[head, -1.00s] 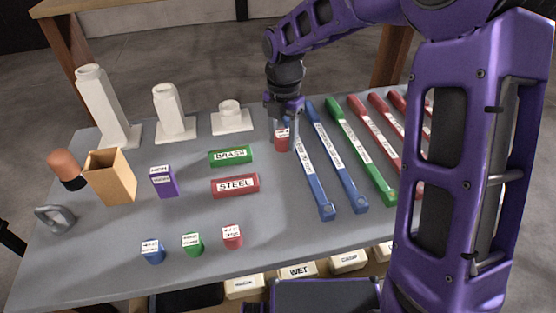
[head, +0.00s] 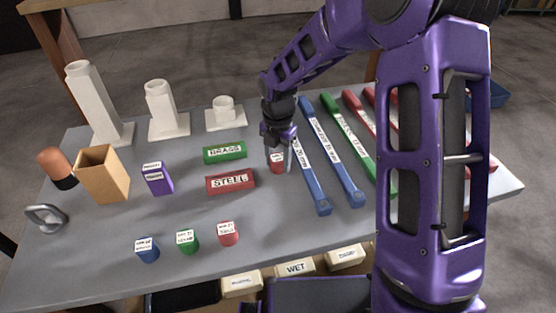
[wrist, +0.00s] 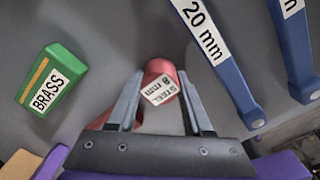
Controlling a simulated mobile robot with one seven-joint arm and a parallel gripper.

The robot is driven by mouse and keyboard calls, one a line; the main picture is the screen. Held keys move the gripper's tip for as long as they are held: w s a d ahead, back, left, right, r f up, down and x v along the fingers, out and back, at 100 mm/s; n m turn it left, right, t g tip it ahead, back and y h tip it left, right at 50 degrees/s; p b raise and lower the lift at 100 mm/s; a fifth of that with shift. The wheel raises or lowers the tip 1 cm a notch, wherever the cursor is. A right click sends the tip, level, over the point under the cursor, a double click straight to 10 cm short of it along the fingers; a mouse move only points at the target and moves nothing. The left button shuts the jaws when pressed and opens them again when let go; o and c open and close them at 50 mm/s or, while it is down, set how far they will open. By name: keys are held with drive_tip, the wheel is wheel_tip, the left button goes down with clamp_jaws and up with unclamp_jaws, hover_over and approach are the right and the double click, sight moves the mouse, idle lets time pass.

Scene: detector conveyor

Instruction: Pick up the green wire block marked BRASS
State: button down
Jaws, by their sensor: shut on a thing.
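The green wire block marked BRASS (head: 225,152) lies flat on the grey table, just behind the red block marked STEEL (head: 230,181). In the wrist view the BRASS block (wrist: 52,80) is at the left, apart from my fingers. My gripper (head: 278,154) is to the right of the BRASS block, pointing down. It is shut on a small red block labelled STEEL 8 mm (wrist: 161,84), which shows between the fingers in the wrist view. Whether this red block touches the table I cannot tell.
Long blue, green and red bars (head: 318,160) lie close to the right of my gripper. White stands (head: 168,122) are at the back. A wooden box (head: 104,176) and a purple block (head: 157,178) stand left. Small blue, green and red blocks (head: 187,241) stand in front.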

drive_tip(key=shift+f, duration=0.1)
drive_tip(key=shift+c, duration=1.6)
unclamp_jaws()
